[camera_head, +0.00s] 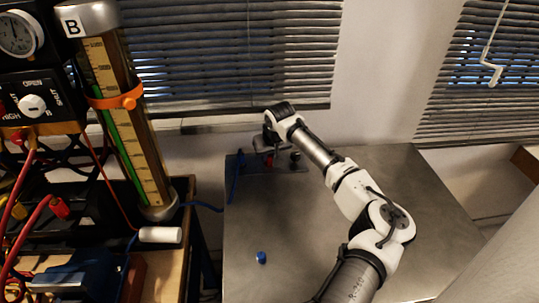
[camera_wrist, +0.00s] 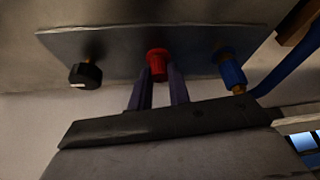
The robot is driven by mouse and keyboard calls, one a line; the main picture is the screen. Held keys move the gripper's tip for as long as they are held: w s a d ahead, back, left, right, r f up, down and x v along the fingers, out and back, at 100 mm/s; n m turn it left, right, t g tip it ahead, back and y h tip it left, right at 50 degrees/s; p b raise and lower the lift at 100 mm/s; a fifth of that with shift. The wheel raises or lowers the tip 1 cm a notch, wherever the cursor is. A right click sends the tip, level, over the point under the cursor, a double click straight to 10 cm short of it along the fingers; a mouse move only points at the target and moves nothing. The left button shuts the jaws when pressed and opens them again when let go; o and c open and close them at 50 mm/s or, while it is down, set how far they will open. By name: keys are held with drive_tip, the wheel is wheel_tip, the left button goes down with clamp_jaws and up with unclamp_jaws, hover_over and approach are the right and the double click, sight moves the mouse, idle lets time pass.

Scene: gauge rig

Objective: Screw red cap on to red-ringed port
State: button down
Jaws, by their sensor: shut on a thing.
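My gripper (camera_wrist: 160,85) is shut on the red cap (camera_wrist: 158,62), with one finger on each side of it. In the wrist view the cap is at the middle of the grey plate, directly against or very near its face. The cap and the fingers hide the port behind it, so I cannot see a red ring or tell how far the cap is seated. In the head view my gripper (camera_head: 268,146) is at the far end of the table, above the plate, and only a small patch of red (camera_head: 268,160) shows beneath it.
On the plate (camera_wrist: 120,50), a black knob (camera_wrist: 86,75) is to the left and a blue fitting (camera_wrist: 231,70) with a blue hose (camera_wrist: 290,72) to the right. A loose blue cap (camera_head: 261,257) lies on the mostly clear table (camera_head: 290,225). A gauge rig (camera_head: 130,110) stands left.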

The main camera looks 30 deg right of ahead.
drive_tip(key=shift+a+m+p, duration=0.1)
drive_tip(key=shift+m+p, duration=0.25)
drive_tip(key=shift+m, duration=0.35)
drive_tip(key=shift+f+m+g+h+p, duration=0.1)
drive_tip(key=shift+m+g+h+p, duration=0.4)
drive_tip(key=shift+m, duration=0.7)
drive_tip(key=c, duration=0.9)
unclamp_jaws()
drive_tip(key=b+v, duration=0.1)
drive_tip(key=v, duration=0.3)
drive_tip(key=b+v, duration=0.1)
drive_tip(key=v, duration=0.4)
drive_tip(key=b+v, duration=0.2)
drive_tip(key=v, duration=0.2)
drive_tip(key=shift+s+a+r, duration=0.15)
drive_tip(key=shift+s+r, duration=0.15)
drive_tip(key=shift+s, duration=0.15)
